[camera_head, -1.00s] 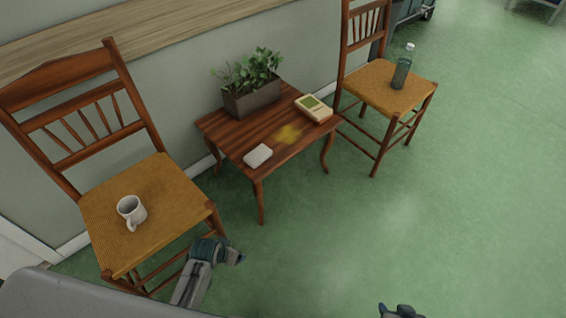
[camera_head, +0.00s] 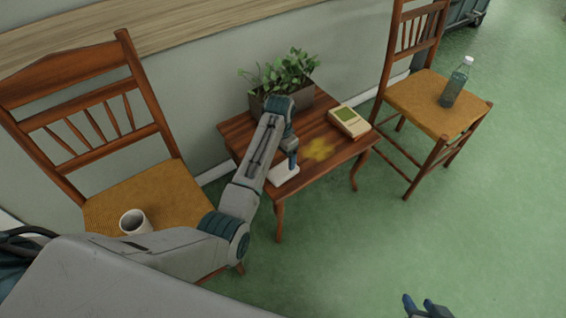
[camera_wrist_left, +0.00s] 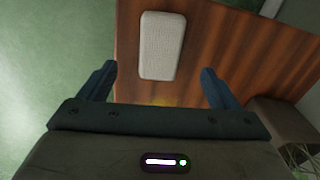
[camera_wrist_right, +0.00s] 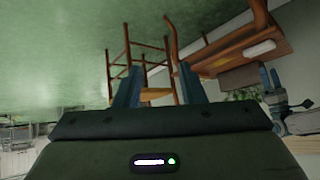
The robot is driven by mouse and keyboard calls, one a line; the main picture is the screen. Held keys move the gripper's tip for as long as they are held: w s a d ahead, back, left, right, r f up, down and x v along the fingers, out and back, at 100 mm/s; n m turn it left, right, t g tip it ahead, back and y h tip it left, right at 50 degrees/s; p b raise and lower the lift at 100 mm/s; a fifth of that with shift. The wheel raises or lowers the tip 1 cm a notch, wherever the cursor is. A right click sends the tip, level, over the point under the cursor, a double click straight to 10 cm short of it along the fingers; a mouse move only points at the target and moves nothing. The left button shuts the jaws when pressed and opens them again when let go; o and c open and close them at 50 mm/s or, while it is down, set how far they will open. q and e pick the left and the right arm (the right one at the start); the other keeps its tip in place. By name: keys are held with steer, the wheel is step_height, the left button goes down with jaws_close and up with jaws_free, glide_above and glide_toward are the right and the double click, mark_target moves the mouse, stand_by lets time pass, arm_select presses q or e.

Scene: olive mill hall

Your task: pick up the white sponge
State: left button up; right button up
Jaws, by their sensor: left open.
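The white sponge (camera_head: 284,175) lies flat on the near left part of the small wooden table (camera_head: 335,167). It shows whole in the left wrist view (camera_wrist_left: 162,45), just ahead of the fingertips, and also as a white block in the right wrist view (camera_wrist_right: 259,48). My left gripper (camera_head: 291,160) is over the sponge in the head view, pointing down, and partly hides it. In the left wrist view the fingers (camera_wrist_left: 158,85) are apart with nothing between them. My right gripper (camera_head: 426,307) is at the bottom edge, away from the table, its fingers (camera_wrist_right: 158,88) apart and empty.
A planter (camera_head: 318,97) stands at the table's back, partly behind my left arm. A chair with a mug (camera_head: 136,222) stands left; a chair with a bottle (camera_head: 456,83) stands right. Floor at right is clear.

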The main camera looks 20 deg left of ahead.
arm_select(q)
steer(key=w+r, duration=0.1)
steer(key=b, duration=0.1)
glide_above(283, 170)
steer(key=f, duration=0.5)
steer(key=shift+w+a, duration=0.1)
steer(key=shift+w, duration=0.15)
steer(key=shift+f+b, duration=0.35)
steer(key=shift+f, duration=0.1)
steer(key=f, duration=0.2)
steer(key=f+b, duration=0.1)
steer(key=f, duration=0.1)
steer(key=shift+s, duration=0.3)
steer(key=shift+f, duration=0.2)
steer(key=c, duration=1.1)
steer(key=shift+o, duration=0.2)
arm_select(e)
steer(key=w+r+t, duration=0.6)
steer(key=w, duration=0.1)
steer(key=shift+d+r, duration=0.15)
arm_select(q)
steer(key=shift+r, duration=0.1)
arm_select(e)
steer(key=shift+s, duration=0.1)
